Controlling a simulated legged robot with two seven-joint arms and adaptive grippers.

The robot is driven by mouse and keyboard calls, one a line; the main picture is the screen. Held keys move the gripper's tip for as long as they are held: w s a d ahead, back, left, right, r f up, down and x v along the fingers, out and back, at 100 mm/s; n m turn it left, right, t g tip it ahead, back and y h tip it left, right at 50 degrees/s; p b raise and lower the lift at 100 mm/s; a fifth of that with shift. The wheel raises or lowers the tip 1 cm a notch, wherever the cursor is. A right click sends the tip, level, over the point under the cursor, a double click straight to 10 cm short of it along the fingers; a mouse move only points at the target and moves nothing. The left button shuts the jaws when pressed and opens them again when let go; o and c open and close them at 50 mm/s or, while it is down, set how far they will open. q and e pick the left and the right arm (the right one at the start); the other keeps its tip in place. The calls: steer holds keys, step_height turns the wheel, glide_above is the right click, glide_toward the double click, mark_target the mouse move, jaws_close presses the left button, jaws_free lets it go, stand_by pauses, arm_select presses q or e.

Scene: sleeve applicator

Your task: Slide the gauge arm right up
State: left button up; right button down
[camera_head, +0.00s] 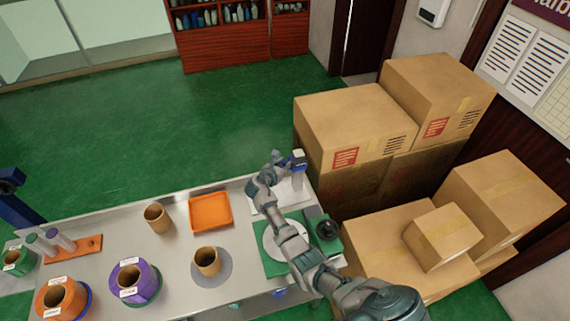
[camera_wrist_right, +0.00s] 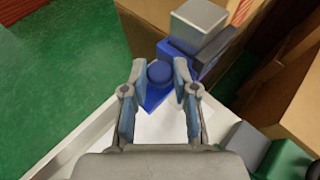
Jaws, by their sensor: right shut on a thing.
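The gauge arm is a small blue part (camera_head: 298,164) with a pale block on top, at the far right corner of the table in the head view. In the right wrist view its round blue knob (camera_wrist_right: 160,72) sits between the fingertips, with a blue body and a grey block (camera_wrist_right: 198,22) behind it. My right gripper (camera_head: 282,160) reaches the gauge arm from the left and is shut on the knob; the fingers (camera_wrist_right: 159,76) flank it closely. The gauge's lower part is partly hidden. My left gripper is not in view.
The grey table (camera_head: 180,250) carries an orange tray (camera_head: 210,212), brown tubes (camera_head: 157,217), purple (camera_head: 134,283) and orange (camera_head: 60,298) rolls. A green machine base with a dark knob (camera_head: 326,230) lies beside my right arm. Cardboard boxes (camera_head: 355,122) crowd the right side.

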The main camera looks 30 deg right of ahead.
steer(key=c, duration=1)
jaws_free()
steer(key=shift+a+f, duration=0.1)
steer(key=shift+a, duration=0.35)
steer(key=shift+o, duration=0.4)
steer(key=shift+a, duration=0.1)
steer(key=shift+s+a+r, duration=0.2)
steer(key=shift+a+r, duration=0.15)
steer(key=shift+a, duration=0.05)
steer(key=v, duration=0.7)
